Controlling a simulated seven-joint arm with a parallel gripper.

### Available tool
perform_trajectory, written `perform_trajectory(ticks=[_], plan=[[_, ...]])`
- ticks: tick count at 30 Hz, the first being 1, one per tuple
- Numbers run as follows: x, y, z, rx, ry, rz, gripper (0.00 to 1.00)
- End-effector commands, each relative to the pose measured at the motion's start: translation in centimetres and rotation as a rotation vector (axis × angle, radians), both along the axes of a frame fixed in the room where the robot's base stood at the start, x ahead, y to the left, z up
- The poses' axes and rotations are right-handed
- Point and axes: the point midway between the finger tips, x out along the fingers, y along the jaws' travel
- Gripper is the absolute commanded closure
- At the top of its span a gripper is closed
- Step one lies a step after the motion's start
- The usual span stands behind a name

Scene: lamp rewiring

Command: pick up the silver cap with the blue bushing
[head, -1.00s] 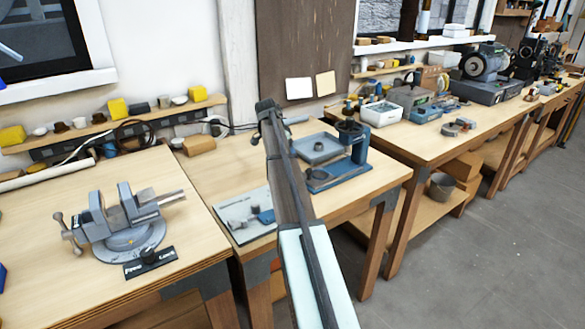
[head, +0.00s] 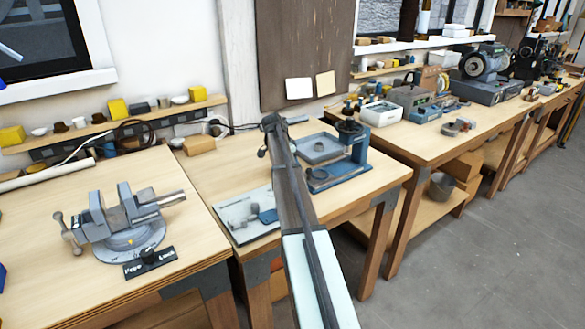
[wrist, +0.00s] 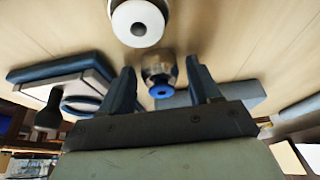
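The silver cap (wrist: 158,68) with its blue bushing (wrist: 162,91) shows in the wrist view, between the two fingers of my gripper (wrist: 161,66). The blue bushing faces the camera. The fingers are spread, with a narrow gap visible on each side of the cap. I cannot make out the cap in the head view, where my arm stretches over the middle bench and covers part of it.
In the wrist view a white ring-shaped piece (wrist: 138,23) is close to the cap. In the head view a blue press stand (head: 345,165) is right of my arm, a grey mat (head: 235,207) left of it. A vise (head: 125,222) sits on the left bench.

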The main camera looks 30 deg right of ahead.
Motion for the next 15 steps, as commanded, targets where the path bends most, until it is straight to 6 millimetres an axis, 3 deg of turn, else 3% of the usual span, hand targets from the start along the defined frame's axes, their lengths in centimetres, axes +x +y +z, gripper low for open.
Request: perform_trajectory(ticks=[2, 15], plan=[[0.00, 0.01, 0.01, 0.000, 0.000, 0.000, 0.46], [0.00, 0.02, 0.02, 0.000, 0.000, 0.000, 0.88]])
